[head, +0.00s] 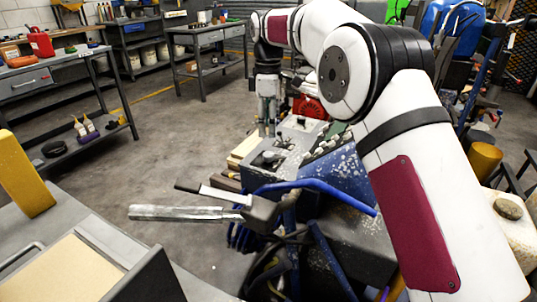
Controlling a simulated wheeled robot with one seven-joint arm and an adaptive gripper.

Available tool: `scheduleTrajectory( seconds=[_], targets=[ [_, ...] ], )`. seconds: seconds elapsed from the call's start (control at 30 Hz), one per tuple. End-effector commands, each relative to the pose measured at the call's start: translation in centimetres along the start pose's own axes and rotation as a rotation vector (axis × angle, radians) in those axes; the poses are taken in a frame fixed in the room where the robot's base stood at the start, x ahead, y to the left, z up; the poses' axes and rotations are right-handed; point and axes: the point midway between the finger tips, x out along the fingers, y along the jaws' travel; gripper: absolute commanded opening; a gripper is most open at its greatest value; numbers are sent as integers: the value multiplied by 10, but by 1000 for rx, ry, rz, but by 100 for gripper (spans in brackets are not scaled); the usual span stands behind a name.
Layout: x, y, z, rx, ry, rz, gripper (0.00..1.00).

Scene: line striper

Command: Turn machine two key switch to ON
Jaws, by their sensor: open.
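The line striper machine (345,185) stands in the middle, with a blue, paint-speckled body. A grey control panel (290,160) sits on top of it. A dark knob or switch (268,159) shows on the near part of the panel, and a smaller dark one shows farther back (301,122). I cannot tell which is the machine two key switch, or its setting. My gripper (267,131) points down just above the panel's far left side, behind the near knob. It is open and nothing shows between its fingers. Whether it touches the panel cannot be told.
A handlebar with a grey grip (185,213) and a black lever (200,194) reaches left in front of the panel. Blue tubing (315,186) and cables lie beside it. A red engine part (310,106) is behind. Workbenches (60,90) stand at the left; open floor lies between.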

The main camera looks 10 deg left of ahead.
Motion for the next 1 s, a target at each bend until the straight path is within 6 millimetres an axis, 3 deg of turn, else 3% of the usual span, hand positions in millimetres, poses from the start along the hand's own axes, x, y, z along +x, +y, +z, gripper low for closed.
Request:
scheduleTrajectory(
  seconds=[0.2, 0.43, 0.6, 0.9, 0.93, 1.0],
  targets=[
    [46, 0, 0, 1, -1, -3, 48],
    [80, 0, 0, 1, 0, -1, 48],
    [91, 0, 0, 1, 0, 0, 48],
    [92, 0, 0, 1, 0, 1, 48],
    [92, 0, 0, 1, 0, 0, 46],
    [92, 0, 0, 1, 0, 0, 30]
  ],
)
